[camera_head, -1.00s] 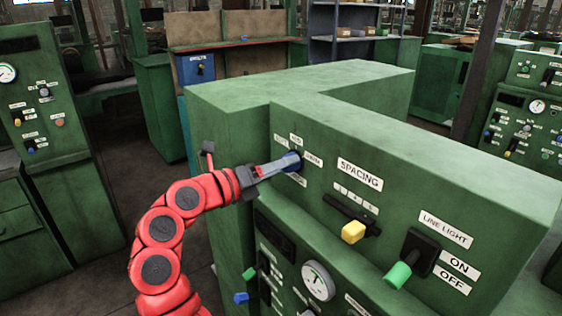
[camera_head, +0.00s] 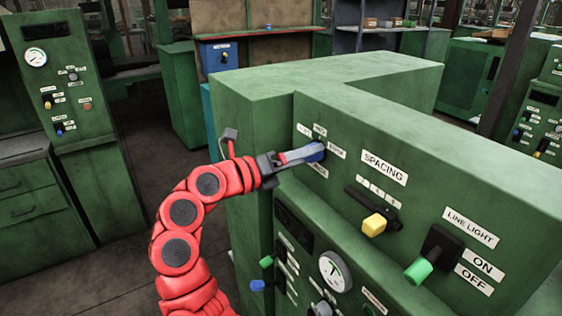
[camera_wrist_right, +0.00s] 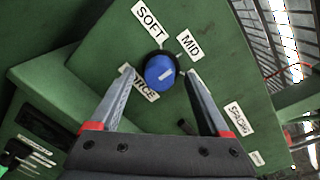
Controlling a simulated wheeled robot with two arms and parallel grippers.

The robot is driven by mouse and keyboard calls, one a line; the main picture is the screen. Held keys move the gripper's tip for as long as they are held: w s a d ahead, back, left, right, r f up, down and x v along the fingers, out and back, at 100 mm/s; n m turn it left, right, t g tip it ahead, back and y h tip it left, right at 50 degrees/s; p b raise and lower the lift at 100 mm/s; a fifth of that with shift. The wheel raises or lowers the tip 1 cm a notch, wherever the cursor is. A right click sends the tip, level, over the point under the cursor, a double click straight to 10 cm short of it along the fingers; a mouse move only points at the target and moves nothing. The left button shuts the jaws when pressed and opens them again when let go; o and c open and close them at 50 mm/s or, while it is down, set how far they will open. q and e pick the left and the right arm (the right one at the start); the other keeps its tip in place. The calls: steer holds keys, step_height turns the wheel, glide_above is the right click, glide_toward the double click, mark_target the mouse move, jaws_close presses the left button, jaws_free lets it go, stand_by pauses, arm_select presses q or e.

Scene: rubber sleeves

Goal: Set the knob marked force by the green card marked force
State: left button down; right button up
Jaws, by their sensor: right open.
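The blue knob (camera_wrist_right: 160,70) sits on the green panel among white labels. In the right wrist view one label, partly hidden by a finger, ends in "RCE" (camera_wrist_right: 145,88); others read SOFT and MID. The knob has a short white mark on its face. It also shows in the head view (camera_head: 318,150), partly covered by my fingers. My right gripper (camera_wrist_right: 159,80) is open, its fingers on either side of the knob; I cannot tell whether they touch it. I cannot make out a green card marked force. My left gripper is out of view.
On the same panel are a yellow slider handle (camera_head: 374,224) under SPACING and a green lever (camera_head: 419,270) by LINE LIGHT. A round gauge (camera_head: 335,271) is lower down. A second green console (camera_head: 75,85) stands at the left, with bare floor between.

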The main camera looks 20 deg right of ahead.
steer(key=b+v, duration=0.3)
steer(key=v, duration=1.4)
steer(key=shift+a+f, duration=0.15)
